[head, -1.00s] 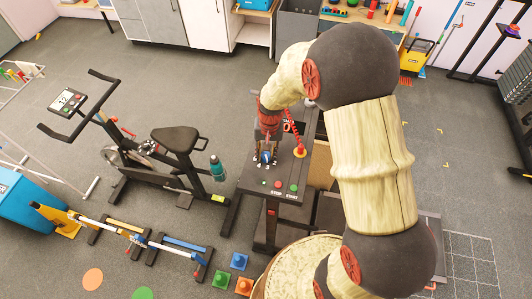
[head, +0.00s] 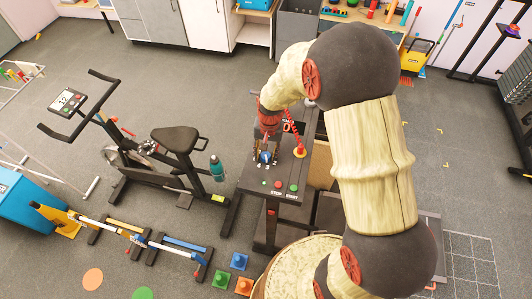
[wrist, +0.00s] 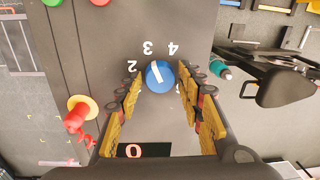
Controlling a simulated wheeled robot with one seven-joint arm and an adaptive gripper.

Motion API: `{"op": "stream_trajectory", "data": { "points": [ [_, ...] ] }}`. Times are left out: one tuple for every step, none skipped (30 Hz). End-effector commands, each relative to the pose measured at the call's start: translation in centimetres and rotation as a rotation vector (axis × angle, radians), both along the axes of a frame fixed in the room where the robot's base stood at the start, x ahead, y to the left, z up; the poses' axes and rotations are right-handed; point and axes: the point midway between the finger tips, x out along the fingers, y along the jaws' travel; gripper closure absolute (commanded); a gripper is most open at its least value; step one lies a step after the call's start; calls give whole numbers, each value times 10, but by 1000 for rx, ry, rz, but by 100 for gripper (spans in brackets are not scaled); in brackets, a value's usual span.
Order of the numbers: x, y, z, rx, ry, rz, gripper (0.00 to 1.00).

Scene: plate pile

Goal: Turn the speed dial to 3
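The speed dial (wrist: 164,86) is a round blue knob with a white pointer line, seen from above in the wrist view. The numerals 2, 3 and 4 are printed around its upper side in that view. The pointer line is slanted and lies roughly toward the 3; its exact setting is hard to tell. My gripper (wrist: 160,76) is open, with one yellow-padded finger on each side of the dial and a gap on both sides. In the head view, my gripper (head: 265,157) is over the treadmill console (head: 251,178), and the blue dial shows small between the fingers.
A dark display (wrist: 135,151) reads 0. A red safety key (wrist: 77,117) on a yellow disc with a red cord is beside the gripper. Green and red buttons (head: 278,185) line the console's front edge. An exercise bike (head: 175,140) stands left of the console.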

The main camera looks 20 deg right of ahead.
Motion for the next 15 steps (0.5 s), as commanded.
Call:
{"op": "stream_trajectory", "data": {
  "points": [
    [0, 0, 0, 0, 1, 0, 57],
    [0, 0, 0, 0, 1, 0, 56],
    [0, 0, 0, 0, 1, 0, 53],
    [-1, 0, 0, 0, 1, 0, 53],
    [-1, 0, -1, 0, 1, 0, 53],
    [-1, 0, -1, 0, 2, 0, 53],
    [-1, 0, -1, 0, 2, 0, 53],
    [-1, 0, -1, 0, 2, 0, 53],
    [-1, 0, -1, 0, 2, 0, 53],
    [-1, 0, -1, 0, 2, 0, 53],
    [-1, 0, -1, 0, 2, 0, 53],
    [-1, 0, 0, 0, 2, 0, 53],
    [-1, 0, 1, 0, 1, 0, 53],
    [-1, 0, 3, 0, 1, 0, 53],
    [0, 0, 6, 0, 1, 0, 53]
  ]
}}
